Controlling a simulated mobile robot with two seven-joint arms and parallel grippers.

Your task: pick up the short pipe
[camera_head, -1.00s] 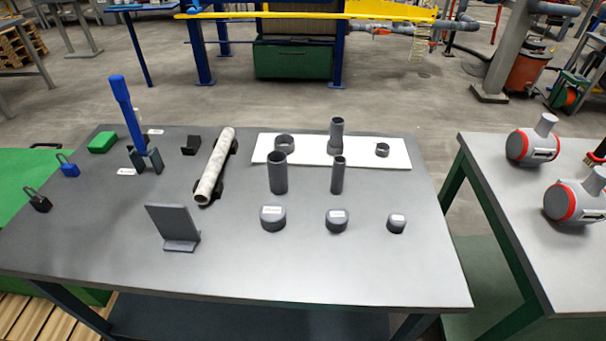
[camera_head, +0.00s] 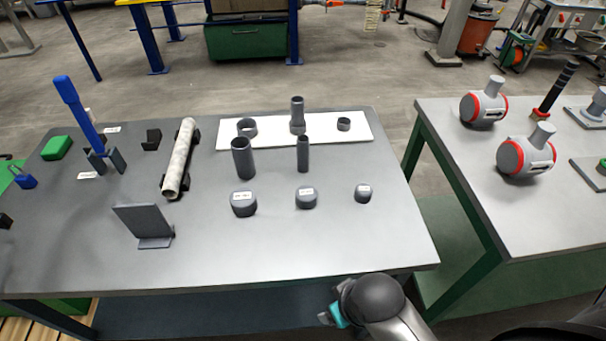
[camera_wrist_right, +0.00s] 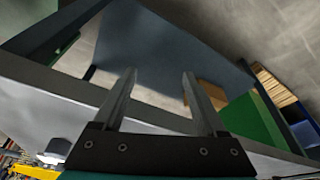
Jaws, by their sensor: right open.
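Two dark grey pipes stand upright on the grey table (camera_head: 210,262): a wider one (camera_head: 243,160) and a thinner one (camera_head: 303,155). A third upright grey pipe (camera_head: 297,112) stands on the white board (camera_head: 345,135) behind them. I cannot tell for sure which is the short pipe. My right arm enters at the bottom of the head view, in front of the table edge and away from the pipes. In the right wrist view my right gripper (camera_wrist_right: 158,75) is open with nothing between its fingers. My left gripper is out of view.
A long mottled pipe (camera_head: 178,160) lies on a dark cradle. Three grey caps, one of them here (camera_head: 243,204), sit in front of the pipes. Grey rings (camera_head: 247,127) lie on the board. A plate stand (camera_head: 146,226) is at front left. A second table (camera_head: 480,200) stands right.

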